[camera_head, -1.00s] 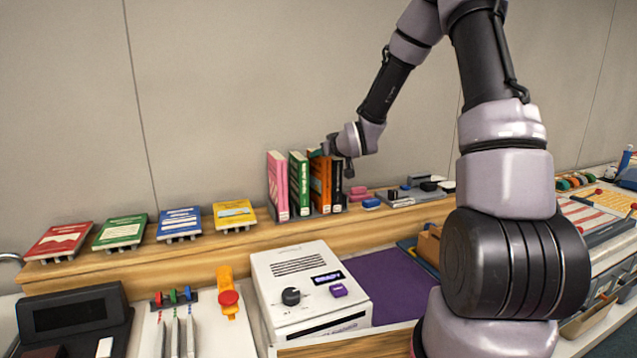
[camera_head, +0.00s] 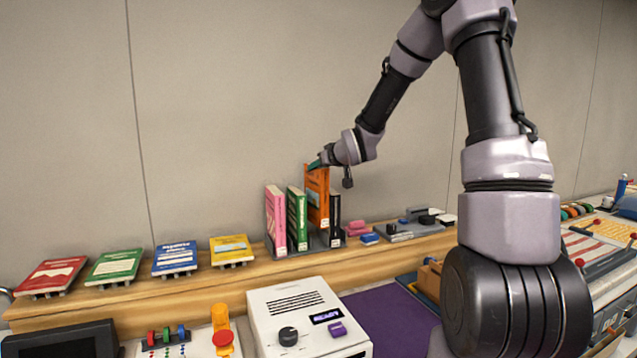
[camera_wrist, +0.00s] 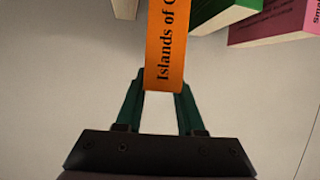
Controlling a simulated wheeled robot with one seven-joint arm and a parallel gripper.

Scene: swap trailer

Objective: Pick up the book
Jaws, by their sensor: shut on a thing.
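The orange book (camera_head: 318,196) is upright in the head view, raised above the pink book (camera_head: 275,218), the green book (camera_head: 298,218) and the black book (camera_head: 335,222) in the rack (camera_head: 318,242). My gripper (camera_head: 317,163) is shut on its upper part. In the wrist view my green fingers (camera_wrist: 160,90) hold the orange book (camera_wrist: 165,40) by its sides, with its lettered spine facing the camera. The green book (camera_wrist: 225,12) and the pink book (camera_wrist: 275,28) stand to its right there. The orange book's lower end is out of the wrist view.
Several flat books, such as the blue one (camera_head: 175,257), lie along the wooden shelf (camera_head: 130,310) to the left. A white box with a knob (camera_head: 305,318) stands in front. Small pink and blue blocks (camera_head: 362,232) lie right of the rack. The wall is behind.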

